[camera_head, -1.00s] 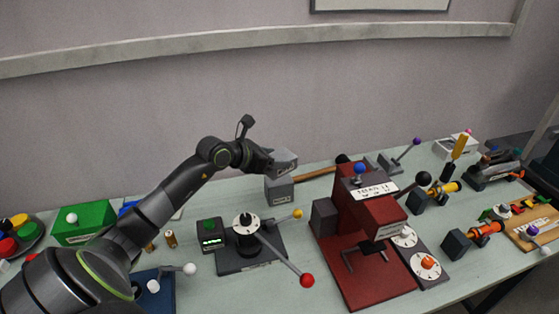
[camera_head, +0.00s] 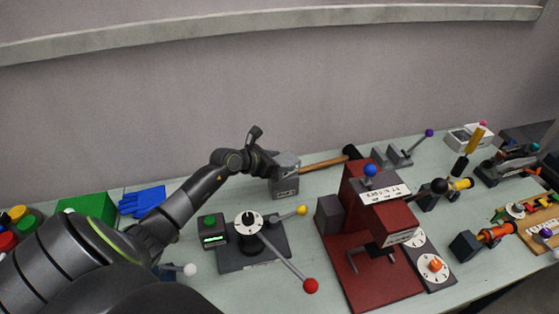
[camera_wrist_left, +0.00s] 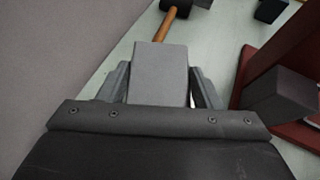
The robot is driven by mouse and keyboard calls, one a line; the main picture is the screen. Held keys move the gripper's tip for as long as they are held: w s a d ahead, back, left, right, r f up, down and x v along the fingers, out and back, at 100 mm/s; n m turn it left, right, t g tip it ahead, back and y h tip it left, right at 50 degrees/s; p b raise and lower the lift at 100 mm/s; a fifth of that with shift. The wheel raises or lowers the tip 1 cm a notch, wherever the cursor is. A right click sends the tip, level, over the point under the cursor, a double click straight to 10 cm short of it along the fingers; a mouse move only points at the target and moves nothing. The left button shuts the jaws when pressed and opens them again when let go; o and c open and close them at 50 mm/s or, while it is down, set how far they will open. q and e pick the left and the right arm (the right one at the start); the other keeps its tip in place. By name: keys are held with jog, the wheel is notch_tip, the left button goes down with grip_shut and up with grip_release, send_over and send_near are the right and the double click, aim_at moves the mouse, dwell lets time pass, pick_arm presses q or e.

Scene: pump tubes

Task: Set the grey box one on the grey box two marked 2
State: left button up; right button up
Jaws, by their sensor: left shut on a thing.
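My left gripper (camera_head: 279,162) is shut on grey box one (camera_head: 287,159), near the back of the table. In the left wrist view the box (camera_wrist_left: 160,70) sits between the two fingers (camera_wrist_left: 161,92). Grey box two (camera_head: 285,185), with a small pale label on its front, stands on the table directly under it. The held box looks level and on or very close to the lower box; I cannot tell whether they touch. The label is too small to read. My right gripper is not in view.
A wooden-handled hammer (camera_head: 322,163) lies just right of the boxes. A red press (camera_head: 370,245) stands to the right in front. A lever base with red and yellow knobs (camera_head: 253,248) stands in front. A blue glove (camera_head: 142,200) and green box (camera_head: 91,206) lie left.

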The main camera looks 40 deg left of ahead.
pick_arm(q)
jog(key=shift+f, duration=0.45)
jog(key=o, duration=1.3)
jog(key=shift+r, duration=0.1)
jog(key=shift+o, duration=0.2)
jog(key=shift+r, duration=0.1)
jog(key=b+v, duration=0.1)
jog(key=v, duration=1.1)
